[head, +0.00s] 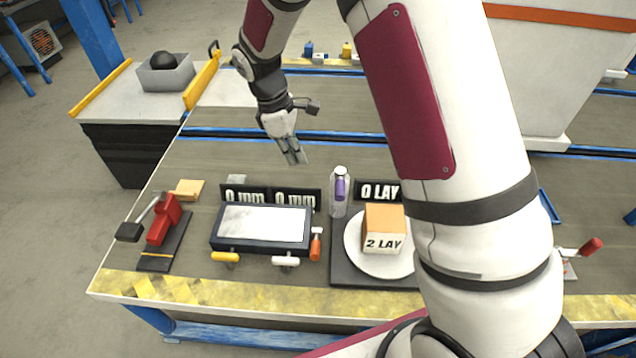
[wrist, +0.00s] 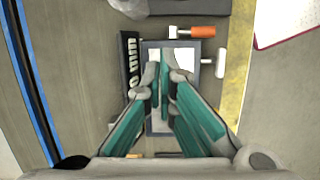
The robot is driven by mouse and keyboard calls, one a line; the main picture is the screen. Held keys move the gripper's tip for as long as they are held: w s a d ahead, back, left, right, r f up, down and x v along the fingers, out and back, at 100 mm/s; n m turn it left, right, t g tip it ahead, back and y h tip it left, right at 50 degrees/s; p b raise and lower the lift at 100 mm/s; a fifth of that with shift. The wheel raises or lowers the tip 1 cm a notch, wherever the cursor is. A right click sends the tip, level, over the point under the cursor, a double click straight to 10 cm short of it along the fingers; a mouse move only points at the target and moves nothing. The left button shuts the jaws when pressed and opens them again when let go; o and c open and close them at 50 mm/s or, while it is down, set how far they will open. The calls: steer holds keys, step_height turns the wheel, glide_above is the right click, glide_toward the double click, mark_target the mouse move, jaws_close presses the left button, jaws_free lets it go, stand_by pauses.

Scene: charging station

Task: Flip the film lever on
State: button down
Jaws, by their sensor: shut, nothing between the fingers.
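No label marks the film lever, and I cannot tell which handle it is. A red-handled lever (head: 591,246) sits at the right of the table, partly behind my arm. A red lever unit (head: 163,220) with a black-ended arm stands at the left. The dark framed panel (head: 262,224) has a yellow handle (head: 225,257), a white handle (head: 286,261) and an orange handle (head: 316,245). In the wrist view the orange handle (wrist: 203,31) and white handle (wrist: 219,62) show. My gripper (head: 293,152) is shut and empty, above the table behind the panel; its fingertips (wrist: 163,75) overlap the panel in the wrist view.
A box marked "2 LAY" (head: 384,228) sits on a round white plate (head: 356,250). A grey bin (head: 166,74) is at the back left.

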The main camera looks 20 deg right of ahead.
mark_target(340, 187)
steer(key=shift+w+a+f, duration=0.15)
steer(key=shift+w+f, duration=0.05)
steer(key=shift+f, duration=0.35)
steer(key=s+d+f+b, duration=0.1)
steer(key=s+d+f, duration=0.1)
steer(key=d+f, duration=0.4)
steer(key=shift+a+x, duration=0.3)
steer(key=shift+x, duration=1.15)
steer(key=shift+s, duration=0.1)
